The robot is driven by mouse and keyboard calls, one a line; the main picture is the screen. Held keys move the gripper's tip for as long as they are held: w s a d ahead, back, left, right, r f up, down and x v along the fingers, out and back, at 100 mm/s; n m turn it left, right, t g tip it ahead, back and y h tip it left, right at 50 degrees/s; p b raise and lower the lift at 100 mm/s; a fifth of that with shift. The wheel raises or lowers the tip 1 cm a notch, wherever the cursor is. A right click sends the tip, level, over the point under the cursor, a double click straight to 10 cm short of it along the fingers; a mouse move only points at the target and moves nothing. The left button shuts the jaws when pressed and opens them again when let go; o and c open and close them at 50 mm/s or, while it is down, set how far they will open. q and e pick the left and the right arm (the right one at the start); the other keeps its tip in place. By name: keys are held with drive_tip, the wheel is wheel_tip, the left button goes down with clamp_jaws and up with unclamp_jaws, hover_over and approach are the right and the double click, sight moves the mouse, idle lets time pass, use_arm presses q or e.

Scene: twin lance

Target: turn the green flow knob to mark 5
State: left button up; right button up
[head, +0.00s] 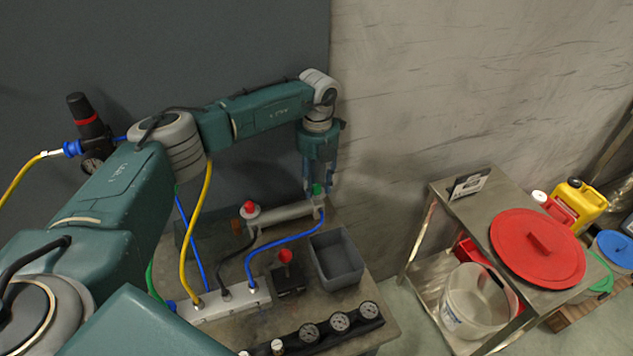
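The green flow knob (317,189) is small in the head view and sits at the right end of a grey cylinder (285,214) on the workbench. My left gripper (319,190) points down over it, with one finger on each side of the knob. The fingers look apart, with a narrow gap beside the knob, so I see no firm grip. The knob's marks and pointer are too small to read. My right gripper is not in view.
A blue hose (285,240) runs from near the knob to a white valve block (225,302). A grey bin (336,257), a red button (286,256) and several gauges (340,322) are on the bench. A steel cart (455,205) with a red lid (538,248) stands right.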

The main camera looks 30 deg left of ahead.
use_arm(q)
clamp_jaws()
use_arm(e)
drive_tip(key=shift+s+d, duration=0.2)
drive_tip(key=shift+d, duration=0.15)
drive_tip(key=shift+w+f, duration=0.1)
